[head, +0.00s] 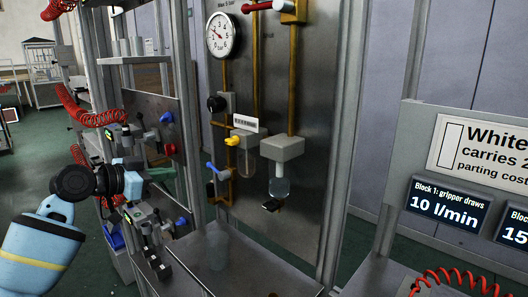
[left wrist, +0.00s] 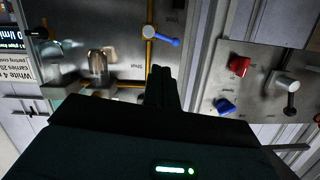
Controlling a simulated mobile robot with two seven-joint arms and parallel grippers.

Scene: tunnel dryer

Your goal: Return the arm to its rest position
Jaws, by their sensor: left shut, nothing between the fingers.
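My right gripper is not in view.
The upright panel (head: 290,75) carries a pressure gauge (head: 222,36), yellow pipes and a clear bowl (head: 280,187). The left panel (head: 150,95) has valves and red coiled hoses (head: 98,117). Metal posts stand between them. A sign board (head: 485,145) is at right. Green floor lies open at left.

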